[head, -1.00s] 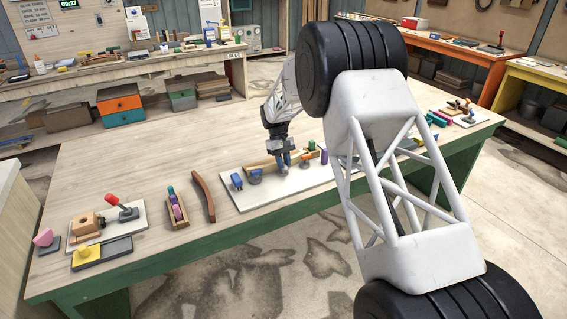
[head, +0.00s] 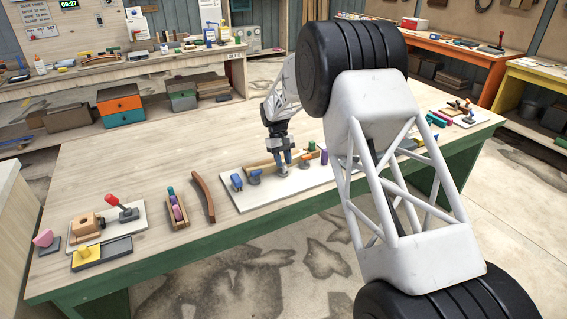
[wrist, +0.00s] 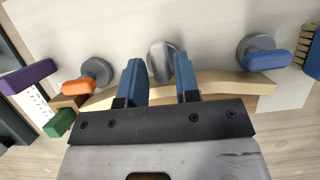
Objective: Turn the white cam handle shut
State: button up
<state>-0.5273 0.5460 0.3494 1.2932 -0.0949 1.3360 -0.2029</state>
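My gripper (wrist: 160,72) points down over the white board (head: 232,200) on the bench. Its two blue fingers are apart, on either side of a pale grey oval piece (wrist: 162,60), which seems to be the middle cam with its white handle. Whether the fingers touch it cannot be seen. In the head view my gripper (head: 285,162) hides this cam. A curved wooden strip (wrist: 215,82) lies along the cams. An orange cam handle (wrist: 77,87) on a grey disc is to the left, and a blue cam handle (wrist: 265,60) to the right.
Green (head: 312,145) and purple (head: 323,156) pieces stand near the board's far end. A loose curved wooden strip (head: 203,197) and a wooden holder (head: 176,210) lie to the left. The bench behind is clear.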

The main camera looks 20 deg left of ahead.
jog(key=shift+v, duration=3.45)
jog(key=s+d+r+m+t+y, duration=0.1)
jog(key=s+d+r, duration=0.3)
jog(key=d+r, duration=0.35)
jog(key=s+d+r+m, duration=0.1)
jog(key=s+d+r, duration=0.2)
jog(key=d+r, duration=0.45)
jog(key=s+d+r+m+t+y, duration=0.1)
jog(key=s+d+r, duration=0.2)
jog(key=s+d, duration=0.4)
jog(key=s+d+r+m, duration=0.1)
jog(key=s+d+r, duration=0.2)
jog(key=s+d, duration=0.45)
jog(key=s+d+r+m+t, duration=0.2)
jog(key=s+d+m, duration=0.1)
jog(key=s+d, duration=1.05)
jog(key=s+d+f+m+t, duration=0.1)
jog(key=s+d+f, duration=0.1)
jog(key=s, duration=0.7)
jog(key=s+d+f+m, duration=0.1)
jog(key=s+d+f, duration=0.2)
jog(key=s, duration=0.7)
jog(key=shift+s+f+t+y, duration=0.25)
jog(key=shift+s+t+y, duration=0.05)
jog(key=shift+t+y, duration=0.1)
